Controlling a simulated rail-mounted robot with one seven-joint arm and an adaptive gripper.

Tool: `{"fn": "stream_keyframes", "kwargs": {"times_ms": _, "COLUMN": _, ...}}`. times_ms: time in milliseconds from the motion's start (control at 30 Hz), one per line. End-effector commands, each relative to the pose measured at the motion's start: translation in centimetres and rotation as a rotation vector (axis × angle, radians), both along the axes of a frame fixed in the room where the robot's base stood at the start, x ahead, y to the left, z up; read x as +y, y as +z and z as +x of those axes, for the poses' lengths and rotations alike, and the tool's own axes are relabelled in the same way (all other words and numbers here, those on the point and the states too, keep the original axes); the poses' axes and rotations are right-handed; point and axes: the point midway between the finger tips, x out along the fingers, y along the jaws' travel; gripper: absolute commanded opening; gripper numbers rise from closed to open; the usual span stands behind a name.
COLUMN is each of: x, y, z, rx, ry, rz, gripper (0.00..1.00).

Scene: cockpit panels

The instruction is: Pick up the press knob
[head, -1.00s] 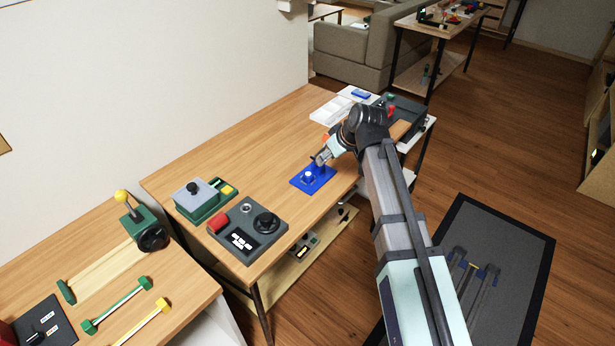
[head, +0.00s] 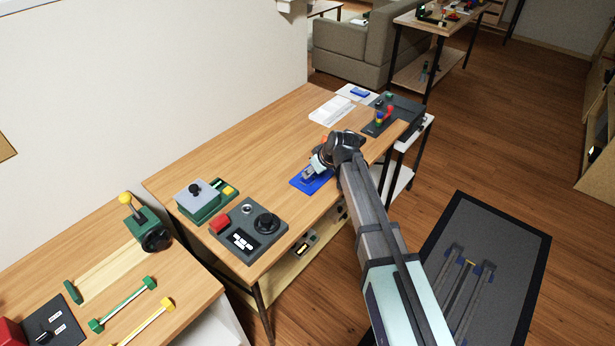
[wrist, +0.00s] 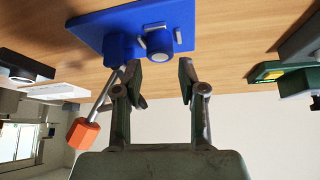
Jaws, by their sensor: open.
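A blue base plate (head: 322,186) lies on the wooden table in the head view, under my gripper (head: 314,168). In the wrist view the blue base plate (wrist: 105,30) carries a short blue cylinder (wrist: 158,44), which looks like the press knob, though I cannot be sure. My gripper (wrist: 159,78) is open, with one finger to each side of that cylinder's line. The fingertips appear just short of it, with nothing held. Left of it, a second blue post (wrist: 120,46) bears a metal rod with an orange end (wrist: 83,133).
A grey panel (head: 252,240) with red and black controls and a green box (head: 203,207) stand left on the table. A dark panel with colored parts (head: 393,113) and a white tray (head: 333,110) stand behind. Bare table lies between.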

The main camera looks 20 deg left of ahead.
Motion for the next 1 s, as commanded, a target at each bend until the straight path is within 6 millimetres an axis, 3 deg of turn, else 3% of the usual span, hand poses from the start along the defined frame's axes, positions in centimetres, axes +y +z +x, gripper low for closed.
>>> {"fn": "stream_keyframes", "kwargs": {"times_ms": 300, "x": 1.9, "y": -2.9, "z": 1.2, "rx": 0.002, "ry": 0.001, "rz": -0.001, "gripper": 0.41}}
{"fn": "stream_keyframes", "kwargs": {"times_ms": 567, "x": 2.0, "y": -3.3, "z": 1.2, "rx": 0.001, "ry": 0.001, "rz": 0.0, "gripper": 0.41}}
{"fn": "stream_keyframes", "kwargs": {"times_ms": 667, "x": 2.0, "y": -3.3, "z": 1.2, "rx": 0.001, "ry": 0.001, "rz": 0.0, "gripper": 0.05}}
{"fn": "stream_keyframes", "kwargs": {"times_ms": 700, "x": 2.0, "y": -3.3, "z": 1.2, "rx": 0.001, "ry": 0.001, "rz": 0.0, "gripper": 0.0}}
{"fn": "stream_keyframes", "kwargs": {"times_ms": 1000, "x": 1.9, "y": -3.2, "z": 1.2, "rx": 0.001, "ry": 0.0, "rz": -0.001, "gripper": 0.0}}
